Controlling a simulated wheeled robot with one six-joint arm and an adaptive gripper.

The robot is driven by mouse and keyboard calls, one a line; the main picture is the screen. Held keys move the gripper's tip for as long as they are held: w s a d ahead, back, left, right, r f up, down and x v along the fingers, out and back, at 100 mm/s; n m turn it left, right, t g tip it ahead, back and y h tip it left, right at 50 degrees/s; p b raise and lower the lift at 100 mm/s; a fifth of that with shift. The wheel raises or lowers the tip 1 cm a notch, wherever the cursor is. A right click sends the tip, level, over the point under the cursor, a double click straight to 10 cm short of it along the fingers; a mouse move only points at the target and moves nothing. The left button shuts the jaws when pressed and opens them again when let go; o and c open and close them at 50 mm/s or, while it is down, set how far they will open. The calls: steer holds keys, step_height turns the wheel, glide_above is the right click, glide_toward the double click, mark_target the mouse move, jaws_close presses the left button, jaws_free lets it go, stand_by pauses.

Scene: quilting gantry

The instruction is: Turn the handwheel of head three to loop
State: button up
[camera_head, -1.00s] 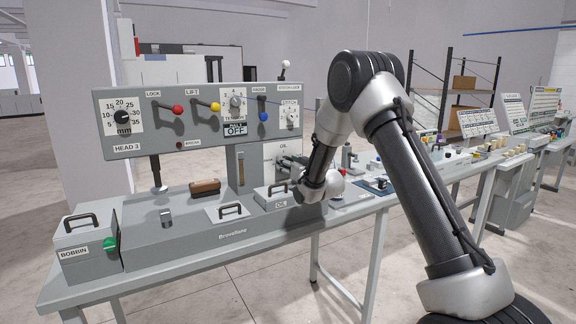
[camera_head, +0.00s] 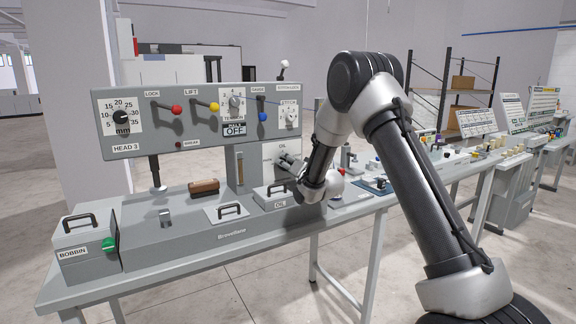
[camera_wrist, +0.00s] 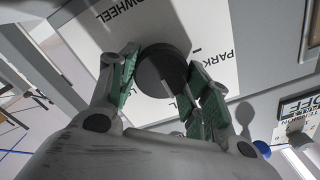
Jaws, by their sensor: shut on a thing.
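The handwheel (camera_wrist: 162,62) is a dark round knob on a white plate (camera_wrist: 225,22) in the wrist view. The plate reads "HANDWHEEL", upside down, and "PARK"; other lettering is partly hidden by the fingers. My gripper (camera_wrist: 164,72) has its green-padded fingers closed on the knob, one on each side. In the head view my gripper (camera_head: 287,163) is at the right end of the machine marked HEAD 3 (camera_head: 127,147), where my wrist hides most of the handwheel. I cannot see which mark the knob points to.
The panel above carries a red lever (camera_head: 177,108), a yellow lever (camera_head: 214,106), a blue lever (camera_head: 263,117) and a stitch dial (camera_head: 291,114). Other machine stations fill the tables at right.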

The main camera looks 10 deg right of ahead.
stand_by(0.4)
steer(key=o, duration=1)
steer(key=shift+s, duration=0.1)
steer(key=v, duration=1.2)
